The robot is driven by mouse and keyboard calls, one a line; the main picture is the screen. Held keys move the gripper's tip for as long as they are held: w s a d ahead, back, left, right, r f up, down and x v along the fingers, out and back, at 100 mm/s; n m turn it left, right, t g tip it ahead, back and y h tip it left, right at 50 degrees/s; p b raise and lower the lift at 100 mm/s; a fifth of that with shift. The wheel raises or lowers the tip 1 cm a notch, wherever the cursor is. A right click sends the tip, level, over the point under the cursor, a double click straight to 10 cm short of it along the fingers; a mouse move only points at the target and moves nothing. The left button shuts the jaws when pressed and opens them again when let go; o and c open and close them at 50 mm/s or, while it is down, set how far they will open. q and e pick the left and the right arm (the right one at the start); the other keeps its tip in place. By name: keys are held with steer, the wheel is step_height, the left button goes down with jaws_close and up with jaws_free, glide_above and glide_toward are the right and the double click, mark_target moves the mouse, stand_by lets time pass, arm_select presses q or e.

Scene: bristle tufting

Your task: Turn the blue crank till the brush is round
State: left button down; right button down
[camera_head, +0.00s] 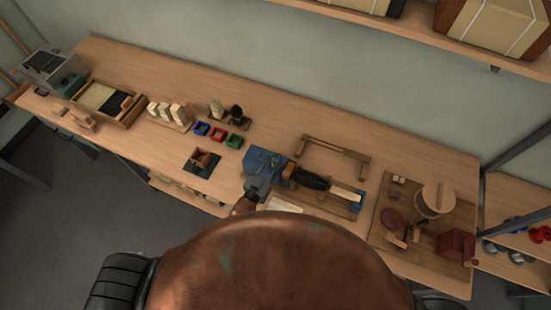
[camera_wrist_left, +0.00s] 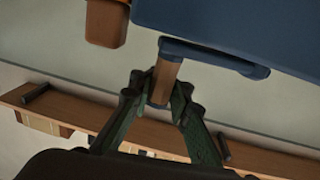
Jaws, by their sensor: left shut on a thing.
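The blue crank shows in the left wrist view as a blue bar (camera_wrist_left: 213,57) with a brown wooden handle (camera_wrist_left: 166,76), beside a large blue body (camera_wrist_left: 240,18). My left gripper (camera_wrist_left: 160,95) is shut on that handle. In the head view the left gripper (camera_head: 257,187) is small, at the near side of the blue housing (camera_head: 265,160). The dark brush (camera_head: 311,180) lies along the fixture to the right of the housing. Its roundness is too small to tell. The crank itself is mostly hidden there. My right gripper is not in view.
A wooden bar stand (camera_head: 336,149) stands behind the brush. Blue, red (camera_head: 217,134) and green small trays lie to the left. The bench's back middle is clear.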

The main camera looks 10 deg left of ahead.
arm_select(q)
steer(key=shift+d, duration=0.1)
stand_by(0.5)
steer(key=c, duration=1.8)
jaws_free()
steer(key=v, duration=1.2)
steer(key=shift+c, duration=0.5)
